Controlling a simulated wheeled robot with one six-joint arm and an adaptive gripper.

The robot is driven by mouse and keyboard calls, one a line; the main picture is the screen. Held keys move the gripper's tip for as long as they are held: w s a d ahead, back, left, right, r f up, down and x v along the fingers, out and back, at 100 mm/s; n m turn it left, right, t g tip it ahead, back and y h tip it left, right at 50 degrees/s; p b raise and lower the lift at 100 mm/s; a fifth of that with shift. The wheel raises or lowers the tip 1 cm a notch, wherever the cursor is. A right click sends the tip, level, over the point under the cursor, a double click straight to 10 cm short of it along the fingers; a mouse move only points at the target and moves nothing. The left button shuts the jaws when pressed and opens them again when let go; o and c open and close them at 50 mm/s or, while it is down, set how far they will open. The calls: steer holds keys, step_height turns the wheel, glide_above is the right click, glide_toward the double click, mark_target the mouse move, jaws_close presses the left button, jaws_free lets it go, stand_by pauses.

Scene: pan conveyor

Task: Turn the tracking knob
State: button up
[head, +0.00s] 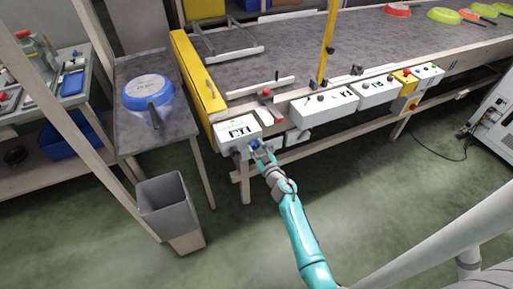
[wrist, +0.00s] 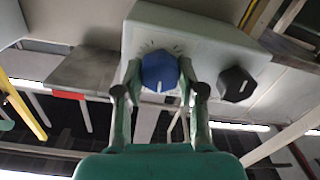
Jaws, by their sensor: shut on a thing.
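The tracking knob appears to be the blue knob (wrist: 159,72) on the front of a pale control box, with tick marks around it and a white pointer line. In the wrist view my gripper (wrist: 160,82) has one finger on each side of the blue knob and is shut on it. A black knob (wrist: 236,84) sits beside it on the same box (wrist: 200,35). In the head view my gripper (head: 258,146) reaches the lower front of the white control box (head: 237,132) at the conveyor's near left corner. The blue knob is mostly hidden there.
The conveyor (head: 330,55) carries several coloured pans at its far right. More control boxes (head: 324,106) line its front edge. A side table (head: 135,75) with a blue pan (head: 148,90) stands left. A grey bin (head: 168,205) stands on the floor. The floor front centre is open.

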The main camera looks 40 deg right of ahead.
steer(key=n, duration=1.3)
steer(key=shift+a, duration=0.1)
steer(key=shift+n, duration=0.4)
steer(key=o, duration=1.1)
steer(key=shift+o, duration=0.2)
steer(key=v, duration=1.2)
steer(key=shift+a+r, duration=0.1)
steer(key=shift+a, duration=0.05)
